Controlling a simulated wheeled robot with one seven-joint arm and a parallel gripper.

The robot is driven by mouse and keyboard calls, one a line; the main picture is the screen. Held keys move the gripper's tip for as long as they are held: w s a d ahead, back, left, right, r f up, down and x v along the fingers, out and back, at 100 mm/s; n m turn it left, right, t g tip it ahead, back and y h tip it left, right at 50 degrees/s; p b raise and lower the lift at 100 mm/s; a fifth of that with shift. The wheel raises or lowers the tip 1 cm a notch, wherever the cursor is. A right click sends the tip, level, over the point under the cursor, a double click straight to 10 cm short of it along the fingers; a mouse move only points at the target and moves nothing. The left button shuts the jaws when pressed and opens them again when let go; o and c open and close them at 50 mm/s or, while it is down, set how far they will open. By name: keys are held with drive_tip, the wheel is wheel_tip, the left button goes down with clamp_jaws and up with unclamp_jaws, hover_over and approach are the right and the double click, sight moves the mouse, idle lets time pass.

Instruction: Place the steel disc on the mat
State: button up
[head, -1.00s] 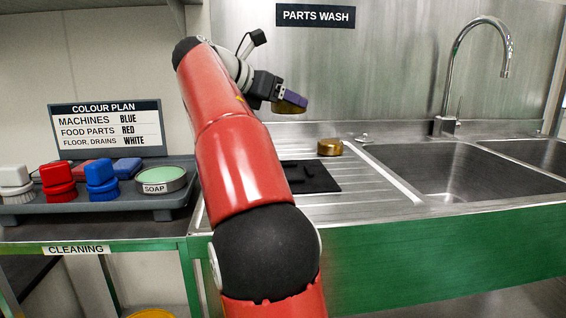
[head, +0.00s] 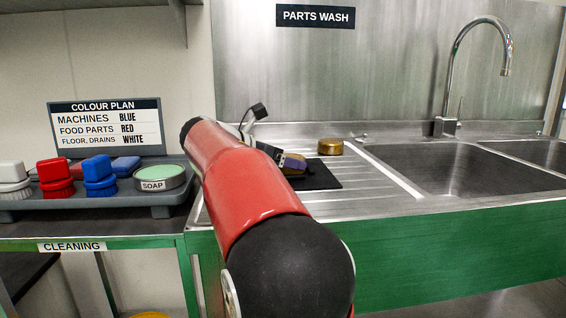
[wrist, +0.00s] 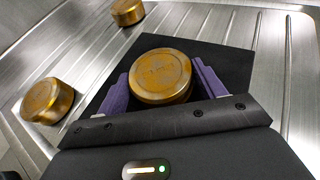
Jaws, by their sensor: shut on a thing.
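The disc (wrist: 160,76) in my gripper looks golden-brown and worn, not plain steel-grey. My gripper (wrist: 160,84) is shut on it, with a purple finger on either side. In the head view my gripper (head: 292,163) is low over the black mat (head: 322,176), partly hidden by my arm. In the wrist view the mat (wrist: 226,62) lies beneath and around the held disc, which looks level. I cannot tell whether the disc touches the mat.
A golden disc (head: 330,146) stands on the drainboard (head: 385,185) behind the mat. The wrist view shows two loose golden discs, one at the top (wrist: 127,12) and one at the left (wrist: 48,100). The sink (head: 450,170) is to the right, the brush tray (head: 130,204) to the left.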

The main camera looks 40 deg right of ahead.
drive_tip(key=o, duration=1.3)
drive_tip(key=shift+f, duration=0.1)
drive_tip(key=shift+c, duration=0.2)
drive_tip(key=shift+r, duration=0.25)
drive_tip(key=p+v, duration=0.1)
drive_tip(key=v, duration=1)
drive_tip(key=shift+a, duration=0.3)
drive_tip(key=shift+a+r, duration=0.1)
drive_tip(key=shift+a, duration=0.1)
